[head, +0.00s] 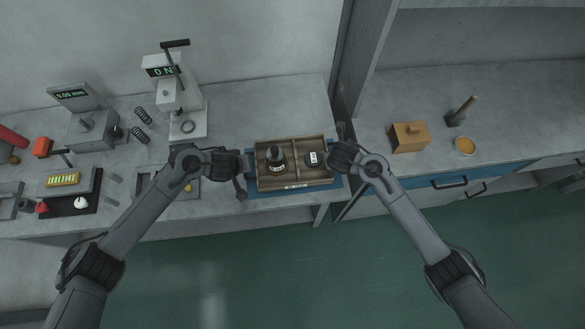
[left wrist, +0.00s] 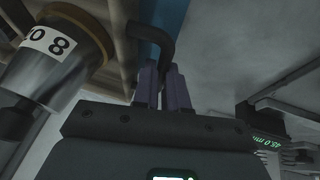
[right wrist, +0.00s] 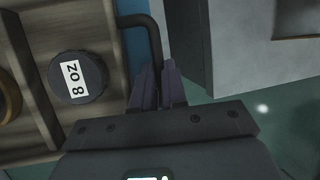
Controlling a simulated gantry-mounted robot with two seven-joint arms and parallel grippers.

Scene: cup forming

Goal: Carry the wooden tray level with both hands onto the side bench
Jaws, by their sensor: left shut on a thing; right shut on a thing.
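The wooden tray (head: 292,184) sits over a blue mat (head: 262,191) at the front edge of the left bench; I cannot tell if it touches the mat. It looks level. It holds a dark cup-like part (head: 275,158) on the left and a dark round piece labelled "8 OZ" (head: 313,158) on the right. My left gripper (left wrist: 166,92) is shut on the tray's left black handle (left wrist: 168,35). My right gripper (right wrist: 157,88) is shut on the right black handle (right wrist: 145,22). The side bench (head: 365,108) is at the right.
A grey upright panel (head: 352,60) and a gap separate the benches. On the side bench are a wooden block (head: 408,137), a dark brush-like tool (head: 460,112) and an orange dish (head: 465,146); its front left is clear. A press (head: 180,100) and gauges stand on the left bench.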

